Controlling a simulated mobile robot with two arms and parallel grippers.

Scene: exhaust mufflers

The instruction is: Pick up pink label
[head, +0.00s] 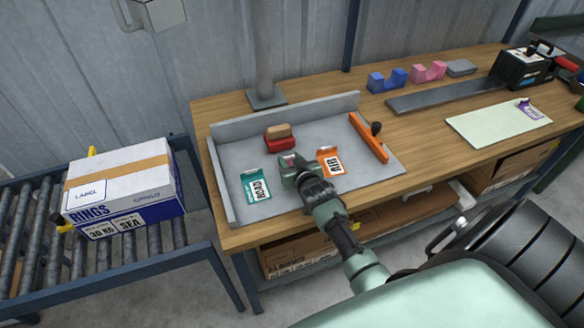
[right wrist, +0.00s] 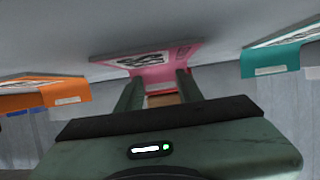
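The pink label (right wrist: 150,63) is at the centre of the right wrist view, with a black-and-white print on its face and a folded lip at the gripper end. My right gripper (right wrist: 160,82) has its two green fingers apart, one on each side of the lip; I cannot tell whether they touch it. In the head view, my right gripper (head: 294,170) is low over the grey tray and hides most of the pink label. My left gripper is not in view.
A teal label (head: 256,185) and an orange label (head: 330,162) lie on either side of my right gripper. A red block with a brown top (head: 279,137) stands behind. The tray (head: 230,205) has raised walls and an orange bar (head: 368,138) at right.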

